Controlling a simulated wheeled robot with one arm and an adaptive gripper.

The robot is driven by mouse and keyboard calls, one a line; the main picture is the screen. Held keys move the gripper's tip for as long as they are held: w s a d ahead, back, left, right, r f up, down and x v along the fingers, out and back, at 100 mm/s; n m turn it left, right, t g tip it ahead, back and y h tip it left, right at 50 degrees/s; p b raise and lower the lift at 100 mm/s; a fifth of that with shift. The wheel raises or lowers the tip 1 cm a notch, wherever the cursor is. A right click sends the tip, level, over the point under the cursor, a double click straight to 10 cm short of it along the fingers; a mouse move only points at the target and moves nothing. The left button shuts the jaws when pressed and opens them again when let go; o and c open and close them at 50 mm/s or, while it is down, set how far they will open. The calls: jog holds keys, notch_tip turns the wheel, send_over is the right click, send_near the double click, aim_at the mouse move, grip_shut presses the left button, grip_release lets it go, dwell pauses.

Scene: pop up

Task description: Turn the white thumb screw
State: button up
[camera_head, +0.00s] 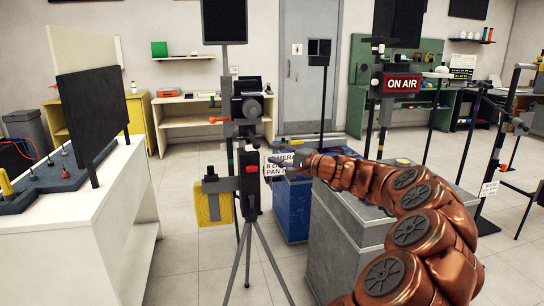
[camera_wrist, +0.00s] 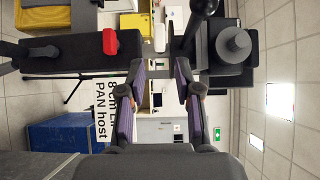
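A tall dark camera stand (camera_head: 252,205) on a tripod stands in front of me. It carries a red knob (camera_head: 250,169), also seen in the wrist view (camera_wrist: 110,42), and a large dark round knob (camera_head: 252,108), also in the wrist view (camera_wrist: 233,44). In the wrist view a small white rounded piece (camera_wrist: 159,34) shows between these two knobs; it looks like the white thumb screw, but I cannot be sure. My gripper (camera_wrist: 160,68) is open and empty, its two purple-padded fingers apart. The white piece lies beyond the fingertips, roughly in line with the gap, not touched.
A label plate (camera_wrist: 110,105) reading "PAN host" hangs close beside the fingers. A blue cabinet (camera_head: 292,210) stands behind the stand, and a grey cabinet (camera_head: 340,250) is under my arm. A white counter (camera_head: 110,220) with a dark panel is at left. Clear floor lies between.

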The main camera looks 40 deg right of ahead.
aim_at(254, 150)
jog(key=x, duration=0.8)
jog(key=shift+a, duration=0.2)
jog(key=shift+s, duration=0.15)
grip_shut()
jog(key=shift+a+f+m+t, duration=0.1)
jog(key=shift+m+t, duration=0.55)
jog(key=shift+m, duration=0.2)
jog(key=shift+a+f+m+t, duration=0.1)
jog(key=shift+f+m+t, duration=0.05)
jog(key=shift+m+t, duration=0.6)
jog(key=shift+d+f+m+t, duration=0.1)
jog(key=shift+m+t, duration=0.3)
jog(key=shift+m, duration=0.5)
jog(key=m+t+h, duration=0.1)
jog(key=m+h, duration=0.3)
jog(key=m, duration=0.2)
jog(key=m+t+h, duration=0.1)
jog(key=m+h, duration=0.4)
jog(key=m, duration=0.2)
jog(key=a+m+t+h, duration=0.1)
jog(key=m+h, duration=0.4)
jog(key=m, duration=0.1)
jog(key=shift+w+f+m+t, duration=0.2)
jog(key=shift+w+m+t, duration=0.05)
jog(key=shift+m+t, duration=0.05)
jog(key=shift+c, duration=1.4)
grip_release()
jog(key=shift+m+h, duration=0.5)
jog(key=o, duration=0.5)
jog(key=shift+d, duration=0.1)
